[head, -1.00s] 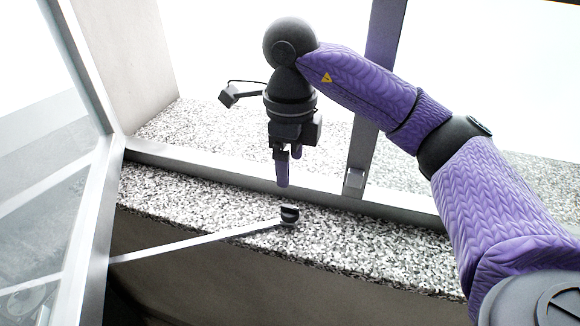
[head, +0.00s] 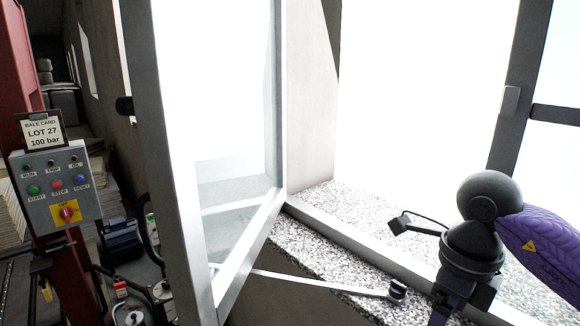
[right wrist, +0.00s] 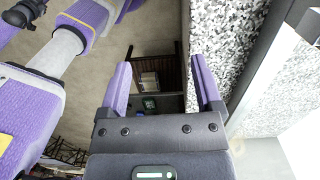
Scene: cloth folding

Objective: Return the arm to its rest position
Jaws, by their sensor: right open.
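My right arm stands at the right of the head view, with its dark wrist over the speckled sill (head: 330,200). My right gripper (right wrist: 161,85) is open in the right wrist view, its two purple fingers apart with nothing between them. In the head view its fingers are partly cut off by the bottom edge, just right of the end of the window stay. My left gripper is in neither view.
An open window sash (head: 168,150) stands left of my right arm. Its metal stay (head: 320,283) reaches to the sill.

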